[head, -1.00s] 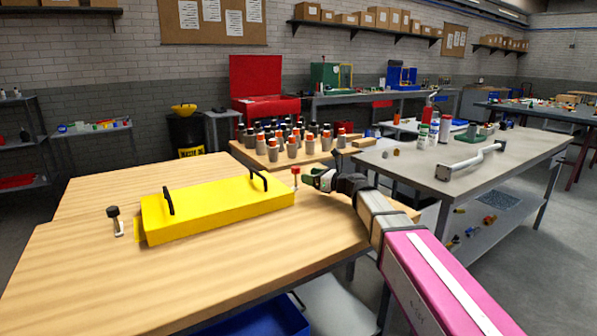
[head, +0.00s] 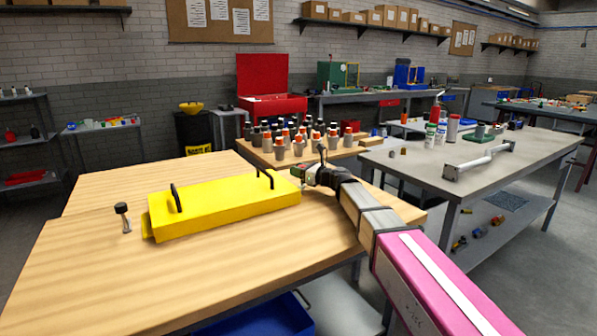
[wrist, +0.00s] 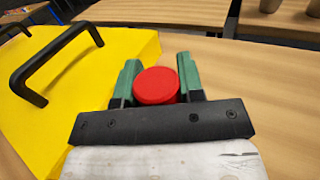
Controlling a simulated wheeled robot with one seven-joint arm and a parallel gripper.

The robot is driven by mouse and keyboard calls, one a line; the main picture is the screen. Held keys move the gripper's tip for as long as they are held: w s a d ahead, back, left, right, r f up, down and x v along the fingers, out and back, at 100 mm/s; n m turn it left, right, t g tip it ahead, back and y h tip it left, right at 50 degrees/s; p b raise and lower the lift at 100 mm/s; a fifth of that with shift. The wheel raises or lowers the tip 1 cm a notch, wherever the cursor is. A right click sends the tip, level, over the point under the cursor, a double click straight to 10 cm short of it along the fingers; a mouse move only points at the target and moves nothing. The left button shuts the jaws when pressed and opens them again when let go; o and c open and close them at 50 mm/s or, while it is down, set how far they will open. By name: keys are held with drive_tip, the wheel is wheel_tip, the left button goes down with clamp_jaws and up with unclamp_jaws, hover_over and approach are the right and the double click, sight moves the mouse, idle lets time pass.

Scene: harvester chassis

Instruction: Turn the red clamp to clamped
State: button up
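The red clamp (wrist: 157,86) shows in the wrist view as a round red cap between the two green fingers of my gripper (wrist: 160,82). The cap hides where the fingers might meet the clamp, so I cannot tell whether they press on it. In the head view my gripper (head: 310,175) is at the right end of the yellow box (head: 225,208) on the wooden table, and the clamp is mostly hidden by it. The clamp's arm and its setting are hidden. The yellow box also fills the left of the wrist view (wrist: 80,85).
A black-topped clamp (head: 122,209) stands upright left of the box. The box has two black handles (head: 175,198). Several bottles (head: 300,138) stand on a table behind. A grey bench (head: 480,155) is at right. The front of the wooden table (head: 180,270) is clear.

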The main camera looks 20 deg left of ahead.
drive_tip(key=c, duration=0.3)
drive_tip(key=shift+t, duration=0.3)
drive_tip(key=m+t+h, duration=0.2)
drive_tip(key=m+t, duration=0.1)
drive_tip(key=t, duration=0.1)
drive_tip(key=shift+d+m+t, duration=0.1)
drive_tip(key=shift+m+t, duration=0.2)
drive_tip(key=shift+w+d+m+t+h, duration=0.1)
drive_tip(key=shift+w+m+t+h, duration=0.1)
drive_tip(key=shift+m+t+h, duration=0.6)
drive_tip(key=shift+w+d+m+t+h, duration=0.15)
drive_tip(key=shift+m+t+h, duration=0.45)
drive_tip(key=shift+t, duration=0.4)
drive_tip(key=shift+w+m+t+h, duration=0.1)
drive_tip(key=shift+m+t+h, duration=0.5)
drive_tip(key=shift+h, duration=0.1)
drive_tip(key=o, duration=0.9)
